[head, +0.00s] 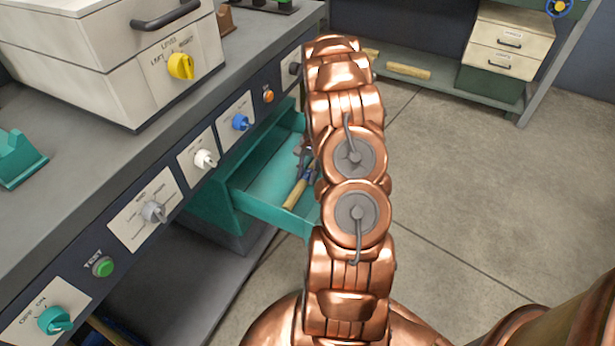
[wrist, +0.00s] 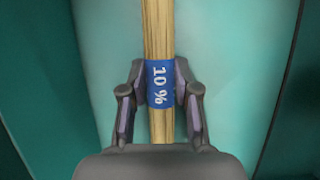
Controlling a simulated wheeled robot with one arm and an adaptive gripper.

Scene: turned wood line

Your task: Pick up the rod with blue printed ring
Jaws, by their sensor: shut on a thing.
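The wooden rod (wrist: 157,35) with a blue printed ring (wrist: 160,84) reading "10 %" runs up the middle of the wrist view. My gripper (wrist: 161,85) is shut on it, with one finger on each side of the blue ring. In the head view the rod (head: 295,194) shows in the open teal drawer (head: 266,200), with my gripper (head: 306,172) at its blue part. My copper arm hides the right part of the drawer and part of the gripper. I cannot tell whether the rod touches the drawer floor.
The teal drawer's walls surround the gripper. The control panel with knobs and a green button (head: 103,267) runs along the bench front at left. A white box (head: 110,60) stands on the bench. A low shelf (head: 440,85) is at the back. The floor at right is clear.

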